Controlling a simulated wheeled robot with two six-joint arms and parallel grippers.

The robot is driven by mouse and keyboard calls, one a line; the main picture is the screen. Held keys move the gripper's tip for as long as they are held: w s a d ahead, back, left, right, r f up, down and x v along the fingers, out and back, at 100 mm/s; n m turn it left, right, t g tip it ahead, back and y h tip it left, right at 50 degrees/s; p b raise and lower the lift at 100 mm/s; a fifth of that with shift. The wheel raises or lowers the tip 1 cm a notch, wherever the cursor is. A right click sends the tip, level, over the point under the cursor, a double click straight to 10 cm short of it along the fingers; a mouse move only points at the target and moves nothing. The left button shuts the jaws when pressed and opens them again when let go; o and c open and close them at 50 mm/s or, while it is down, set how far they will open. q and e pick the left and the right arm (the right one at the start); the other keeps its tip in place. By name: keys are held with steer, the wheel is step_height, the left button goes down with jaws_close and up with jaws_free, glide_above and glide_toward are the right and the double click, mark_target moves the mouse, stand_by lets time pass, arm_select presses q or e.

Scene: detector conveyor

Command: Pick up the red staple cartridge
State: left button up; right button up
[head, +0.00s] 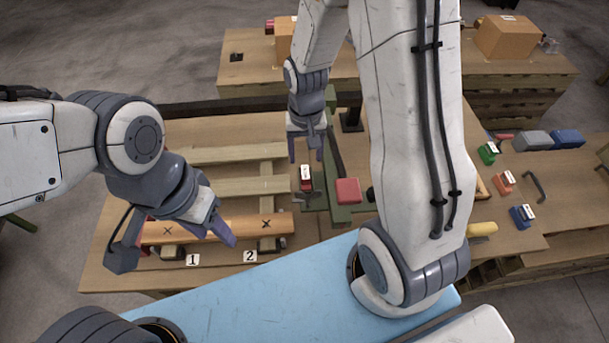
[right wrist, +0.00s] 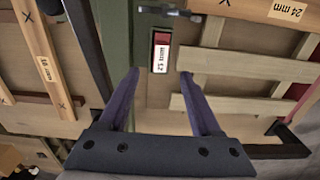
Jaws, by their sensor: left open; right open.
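The red staple cartridge (head: 306,184), with a white label, sits on the green part of the workbench fixture near the centre of the head view. In the right wrist view the cartridge (right wrist: 161,40) shows red at its top end with a white label below. My right gripper (head: 306,158) is open, pointing down just above and behind the cartridge. In the right wrist view its two fingertips (right wrist: 160,74) are spread apart, with the cartridge ahead of the gap and nothing between them.
A red pad (head: 347,191) is right of the cartridge. Green (head: 487,153), orange (head: 503,182) and blue (head: 522,213) labelled blocks lie on the right table with a black handle (head: 536,186). Slats (head: 225,154) lie left of the fixture. Cardboard boxes (head: 508,38) stand behind.

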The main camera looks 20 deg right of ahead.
mark_target(305, 172)
steer(key=f, duration=0.1)
steer(key=f+p, duration=0.1)
steer(key=f, duration=0.3)
steer(key=shift+s+a+f+p, duration=0.1)
steer(key=shift+s+p, duration=0.15)
steer(key=shift+p, duration=0.05)
steer(key=shift+f, duration=0.55)
jaws_close()
